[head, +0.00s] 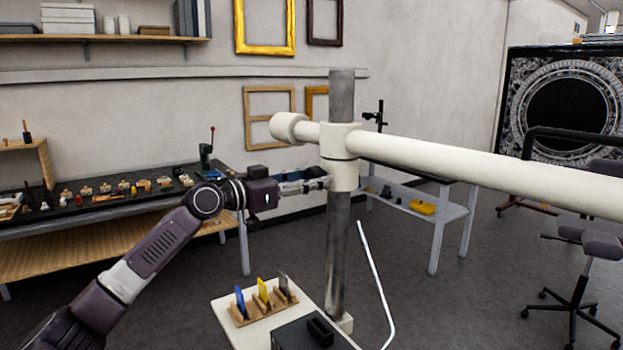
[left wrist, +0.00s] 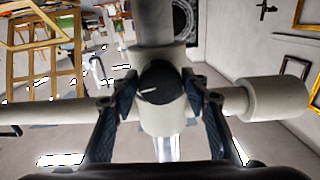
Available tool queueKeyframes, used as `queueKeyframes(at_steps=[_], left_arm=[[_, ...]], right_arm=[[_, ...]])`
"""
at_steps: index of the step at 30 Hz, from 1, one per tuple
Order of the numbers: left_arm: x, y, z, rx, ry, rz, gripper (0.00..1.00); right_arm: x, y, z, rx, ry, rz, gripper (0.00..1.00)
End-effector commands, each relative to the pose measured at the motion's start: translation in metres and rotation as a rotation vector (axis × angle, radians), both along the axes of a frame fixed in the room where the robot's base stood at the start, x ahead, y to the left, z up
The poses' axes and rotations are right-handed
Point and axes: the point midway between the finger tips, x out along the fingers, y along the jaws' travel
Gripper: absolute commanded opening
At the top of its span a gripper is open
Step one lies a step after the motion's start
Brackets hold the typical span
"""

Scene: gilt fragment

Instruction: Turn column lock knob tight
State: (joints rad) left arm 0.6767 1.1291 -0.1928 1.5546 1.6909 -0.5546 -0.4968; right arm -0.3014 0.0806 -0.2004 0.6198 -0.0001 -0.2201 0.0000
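The column lock knob (left wrist: 160,83) is a round black knob with a white pointer line, on the cream collar of the column, seen in the left wrist view. The pointer line points left and slightly down. The collar (head: 341,141) sits around the grey upright column (head: 340,250) in the head view and carries a cream horizontal arm. My left gripper (head: 325,182) reaches the collar from the left. In the left wrist view its two fingers (left wrist: 160,88) flank the knob and appear to press on its sides. The knob is hidden in the head view. My right gripper is not in view.
The cream arm (head: 480,163) runs from the collar to the right. A board with a wooden rack (head: 265,308) of coloured plates and a dark box (head: 303,334) lies at the column's foot. A workbench (head: 110,212) with small items stands left. A stool (head: 577,270) stands right.

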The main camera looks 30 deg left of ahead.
Motion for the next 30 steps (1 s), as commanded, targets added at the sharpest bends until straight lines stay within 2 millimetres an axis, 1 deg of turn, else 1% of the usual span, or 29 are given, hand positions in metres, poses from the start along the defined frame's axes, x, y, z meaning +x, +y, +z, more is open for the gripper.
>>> queueKeyframes(at_steps=[1,7,12,17,23,30], left_arm=[[0.0,0.0,0.0,0.0,0.0,0.0,0.35],[0.0,0.0,0.0,0.0,0.0,0.0,0.13],[0.0,0.0,0.0,0.007,-0.004,0.0,0.12],[0.0,0.0,-0.002,0.042,-0.019,0.0,0.12],[0.0,0.0,-0.004,0.148,-0.066,0.0,0.12],[0.0,0.0,-0.004,0.343,-0.148,0.0,0.12]], right_arm=[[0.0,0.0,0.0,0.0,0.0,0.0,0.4],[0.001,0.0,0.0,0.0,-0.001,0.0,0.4],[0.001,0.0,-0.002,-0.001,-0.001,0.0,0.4],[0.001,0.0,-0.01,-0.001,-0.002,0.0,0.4],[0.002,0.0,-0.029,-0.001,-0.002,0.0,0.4],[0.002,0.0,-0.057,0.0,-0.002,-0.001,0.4]])
